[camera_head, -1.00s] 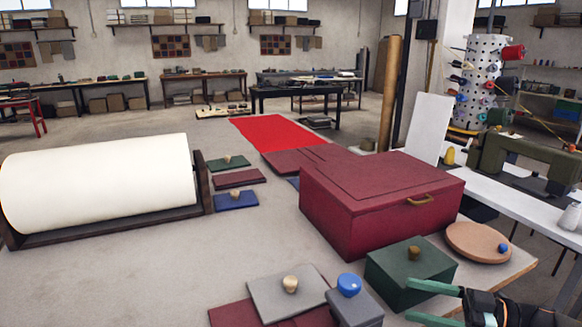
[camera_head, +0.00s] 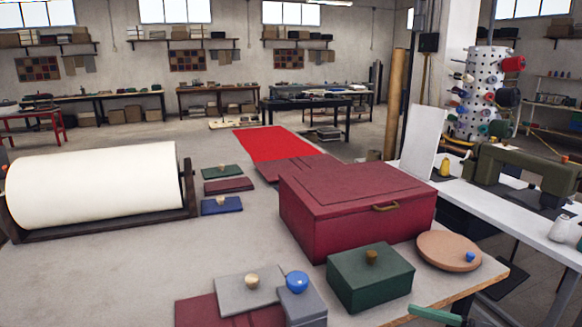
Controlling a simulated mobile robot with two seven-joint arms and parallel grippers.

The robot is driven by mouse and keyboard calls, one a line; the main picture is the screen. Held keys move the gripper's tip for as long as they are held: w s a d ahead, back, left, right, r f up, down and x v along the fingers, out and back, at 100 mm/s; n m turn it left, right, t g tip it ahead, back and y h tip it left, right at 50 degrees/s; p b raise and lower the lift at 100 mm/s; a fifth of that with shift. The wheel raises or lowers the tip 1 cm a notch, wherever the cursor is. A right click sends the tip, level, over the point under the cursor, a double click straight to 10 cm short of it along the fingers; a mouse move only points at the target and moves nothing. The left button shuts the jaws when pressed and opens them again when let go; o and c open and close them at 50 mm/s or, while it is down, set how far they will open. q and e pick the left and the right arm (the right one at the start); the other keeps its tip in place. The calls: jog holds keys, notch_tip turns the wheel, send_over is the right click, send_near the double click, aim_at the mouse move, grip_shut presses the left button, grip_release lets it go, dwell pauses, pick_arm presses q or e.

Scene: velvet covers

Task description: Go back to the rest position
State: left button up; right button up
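My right gripper (camera_head: 436,315) shows only as a green finger at the bottom edge, right of centre. The rest of it is cut off by the frame, so its opening is hidden. It is in front of the dark green velvet box (camera_head: 370,280) with a brass knob, and appears apart from it. My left gripper is not in view. A large dark red box (camera_head: 355,222) with a brass handle stands closed on the table behind the green box.
The table (camera_head: 120,275) also holds a white roll (camera_head: 95,190), a grey lid (camera_head: 248,293), a blue-knobbed grey box (camera_head: 302,308), small knobbed lids and a round tan lid (camera_head: 448,251). A sewing machine (camera_head: 520,175) stands on a white table at right. The front left tabletop is clear.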

jog(key=s+a+f+m+t+h, duration=0.2)
jog(key=a+f+m+t+h, duration=0.1)
jog(key=a+f, duration=0.35)
jog(key=s+a+f+m+t+h, duration=0.2)
jog(key=s+a+f+m+t, duration=0.1)
jog(key=a+f, duration=0.4)
jog(key=s+d+f+m+g+h, duration=0.2)
jog(key=s+d+f+h, duration=0.1)
jog(key=s+f, duration=0.3)
jog(key=s+d+f+m+g+h+p, duration=0.1)
jog(key=s+d+f+m+g+h, duration=0.1)
jog(key=s+f+h, duration=0.4)
jog(key=s+d+f+m, duration=0.1)
jog(key=s, duration=0.2)
jog(key=shift+s+f, duration=0.15)
jog(key=shift+f, duration=0.1)
